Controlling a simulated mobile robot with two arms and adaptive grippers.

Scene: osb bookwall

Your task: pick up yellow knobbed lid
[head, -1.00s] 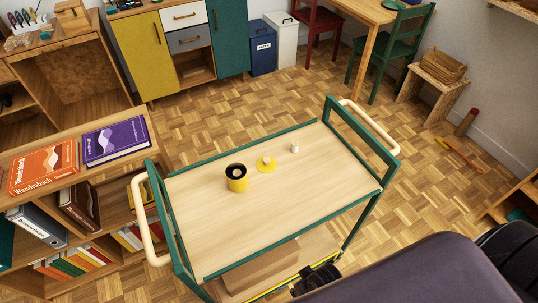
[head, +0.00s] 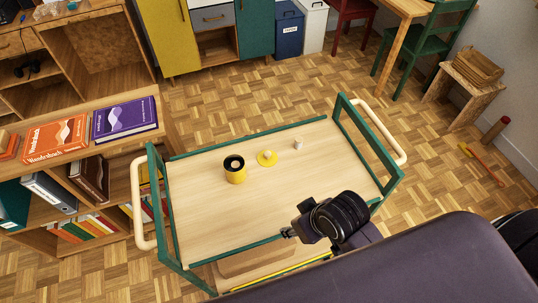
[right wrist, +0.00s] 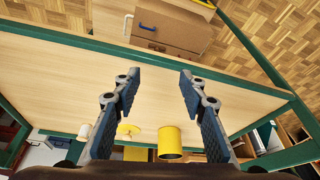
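The yellow knobbed lid (head: 267,159) lies on the top board of the green-framed cart (head: 215,223), with its pale knob up. It also shows in the right wrist view (right wrist: 127,131), partly hidden near my left-hand finger in that picture. My right gripper (head: 287,232) is over the near edge of the cart, apart from the lid and closer to me. In the right wrist view my right gripper (right wrist: 158,82) has its two fingers wide apart with nothing between them. My left gripper is not in view.
A yellow jar (head: 236,176) with a dark rim stands left of the lid. A small pale cylinder (head: 298,144) stands right of it. The cart has raised end frames with cream handles (head: 137,205). The board's near half is mostly clear. A bookshelf (head: 60,152) stands left.

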